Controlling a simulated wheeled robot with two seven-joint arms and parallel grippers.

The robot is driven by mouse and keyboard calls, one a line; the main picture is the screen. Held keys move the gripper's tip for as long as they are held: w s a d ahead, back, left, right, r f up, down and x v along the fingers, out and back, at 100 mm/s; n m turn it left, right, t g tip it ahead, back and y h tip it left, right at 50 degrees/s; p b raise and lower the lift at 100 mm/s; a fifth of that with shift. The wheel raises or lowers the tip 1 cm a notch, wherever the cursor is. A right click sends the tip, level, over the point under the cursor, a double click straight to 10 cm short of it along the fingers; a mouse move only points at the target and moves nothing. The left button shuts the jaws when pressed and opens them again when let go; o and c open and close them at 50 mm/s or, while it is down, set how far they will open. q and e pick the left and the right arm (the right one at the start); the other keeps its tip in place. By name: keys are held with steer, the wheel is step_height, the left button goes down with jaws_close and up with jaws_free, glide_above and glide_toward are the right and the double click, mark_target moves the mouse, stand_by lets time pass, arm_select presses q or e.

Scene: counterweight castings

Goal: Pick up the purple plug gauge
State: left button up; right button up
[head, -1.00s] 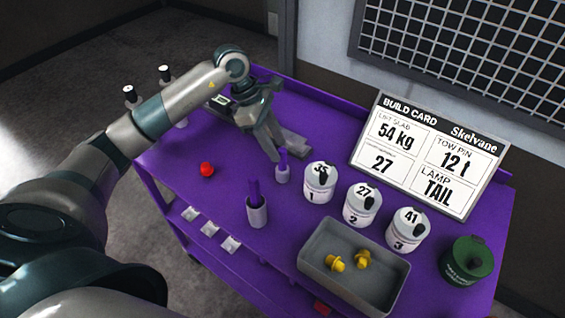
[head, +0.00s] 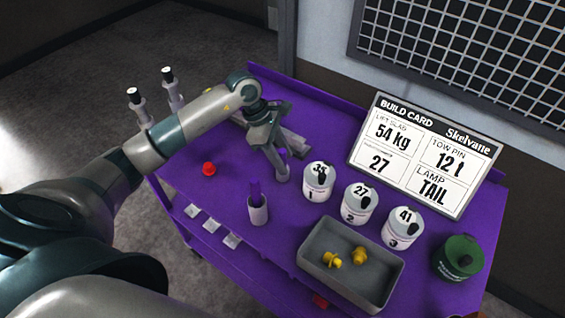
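The purple plug gauge (head: 284,155) stands upright on the purple bench, with a purple upper part and a grey lower part. My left gripper (head: 279,160) is at it, with its fingers pointing down beside the purple part. The fingers look apart, and they partly cover the gauge. I cannot tell whether they touch it. My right gripper is not in view.
A grey cup (head: 259,212) with purple pieces stands in front. A red knob (head: 208,169) lies to the left. Three numbered white canisters (head: 357,203), a grey tray (head: 372,286) with yellow parts, a green canister (head: 459,258) and a build card (head: 426,155) stand to the right.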

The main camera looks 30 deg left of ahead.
arm_select(q)
jaws_close()
steer(key=shift+r, duration=0.1)
steer(key=shift+r+b, duration=0.4)
steer(key=shift+r, duration=0.1)
step_height(320, 180, up, 7)
steer(key=b, duration=0.3)
steer(key=shift+r, duration=0.95)
steer(key=shift+s+a, duration=0.1)
